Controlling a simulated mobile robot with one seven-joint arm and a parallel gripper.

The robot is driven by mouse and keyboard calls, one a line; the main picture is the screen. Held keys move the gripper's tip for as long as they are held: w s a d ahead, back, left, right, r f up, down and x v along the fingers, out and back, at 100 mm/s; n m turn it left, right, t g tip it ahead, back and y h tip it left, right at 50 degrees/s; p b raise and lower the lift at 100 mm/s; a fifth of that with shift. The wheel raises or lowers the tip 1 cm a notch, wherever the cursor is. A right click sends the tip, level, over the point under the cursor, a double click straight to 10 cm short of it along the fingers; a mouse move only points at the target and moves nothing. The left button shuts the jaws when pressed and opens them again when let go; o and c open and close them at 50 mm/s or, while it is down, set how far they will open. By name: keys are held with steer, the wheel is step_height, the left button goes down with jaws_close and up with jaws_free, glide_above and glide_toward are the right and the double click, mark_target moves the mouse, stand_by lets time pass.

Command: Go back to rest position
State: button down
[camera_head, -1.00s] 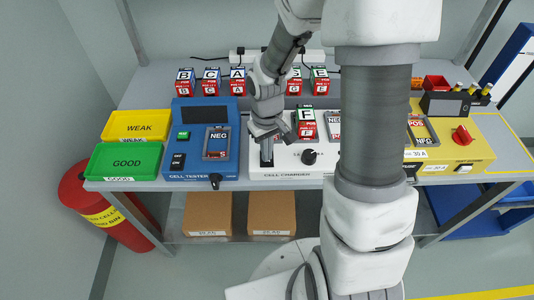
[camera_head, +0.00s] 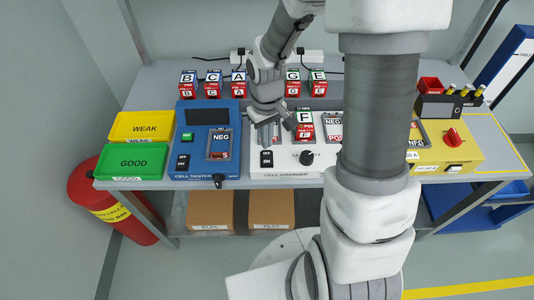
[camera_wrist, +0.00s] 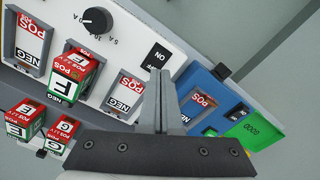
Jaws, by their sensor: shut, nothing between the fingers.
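My gripper (camera_head: 270,138) is over the white cell charger (camera_head: 285,174), near its left slots, with its fingers together and nothing between them. In the wrist view my gripper (camera_wrist: 163,95) shows its two fingers pressed together in front of the charger's face.
The blue cell tester (camera_head: 195,165) is left of the charger. Green GOOD (camera_head: 108,172) and yellow WEAK (camera_head: 121,136) trays lie at the left end. Several lettered cells (camera_head: 212,85) stand along the back. A yellow station (camera_head: 440,162) is at right. A red bin (camera_head: 95,190) stands on the floor at left.

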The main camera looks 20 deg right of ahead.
stand_by(0.3)
steer(key=s+r+m+t, duration=0.1)
steer(key=s+r, duration=0.3)
steer(key=r, duration=0.4)
steer(key=s+r+m+t, duration=0.1)
steer(key=s+r+t, duration=0.1)
steer(key=s+r, duration=0.3)
steer(key=s+r+m+t, duration=0.1)
steer(key=s+r, duration=0.4)
steer(key=r, duration=0.5)
steer(key=shift+d+r+t, duration=0.2)
steer(key=shift+r+t, duration=0.15)
steer(key=shift+t, duration=0.45)
steer(key=shift+d, duration=0.1)
